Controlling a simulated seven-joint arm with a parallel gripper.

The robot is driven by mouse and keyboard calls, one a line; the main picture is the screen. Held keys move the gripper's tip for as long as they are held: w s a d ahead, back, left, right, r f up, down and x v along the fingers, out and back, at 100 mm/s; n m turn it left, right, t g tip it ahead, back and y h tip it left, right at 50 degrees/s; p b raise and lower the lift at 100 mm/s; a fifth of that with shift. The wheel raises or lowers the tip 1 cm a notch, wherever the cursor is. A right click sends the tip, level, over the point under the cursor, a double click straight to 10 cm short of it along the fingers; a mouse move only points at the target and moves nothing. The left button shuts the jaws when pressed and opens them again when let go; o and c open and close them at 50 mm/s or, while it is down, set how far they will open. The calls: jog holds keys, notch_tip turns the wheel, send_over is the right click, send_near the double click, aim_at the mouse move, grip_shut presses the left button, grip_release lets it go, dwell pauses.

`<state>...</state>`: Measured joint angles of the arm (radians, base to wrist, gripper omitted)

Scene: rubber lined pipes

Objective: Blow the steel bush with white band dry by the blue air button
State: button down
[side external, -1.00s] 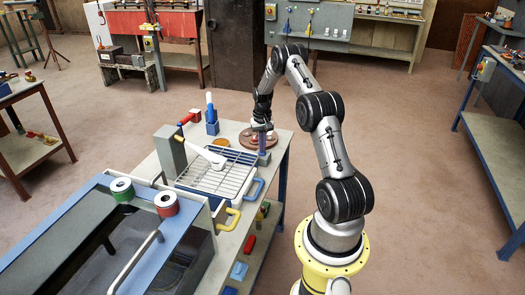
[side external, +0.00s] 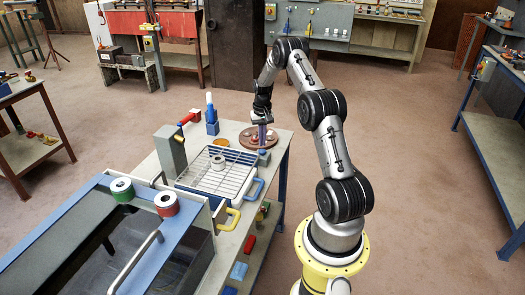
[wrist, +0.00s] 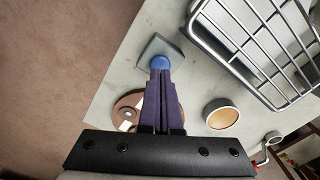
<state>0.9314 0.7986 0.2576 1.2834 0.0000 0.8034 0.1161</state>
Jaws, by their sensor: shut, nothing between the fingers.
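The steel bush (side external: 218,162) stands on the wire rack (side external: 240,180) of the tray; it looks grey-white with a dark bore. The blue air button (wrist: 159,62) sits on a grey plate at the table corner in the wrist view. My gripper (wrist: 160,74) is shut and empty, its purple fingers pointing at the button and overlapping its near edge. Whether they touch it cannot be told.
A brown round plate (side external: 250,132) with small items lies beside my gripper. A tan-topped round piece (wrist: 221,114) lies near the rack. A blue bottle (side external: 211,120) stands behind. Green-banded (side external: 121,187) and red-banded (side external: 167,204) bushes stand on the blue-edged tank. The rack has free room.

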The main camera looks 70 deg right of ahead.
aim_at(262, 151)
jog(key=shift+r, duration=1.95)
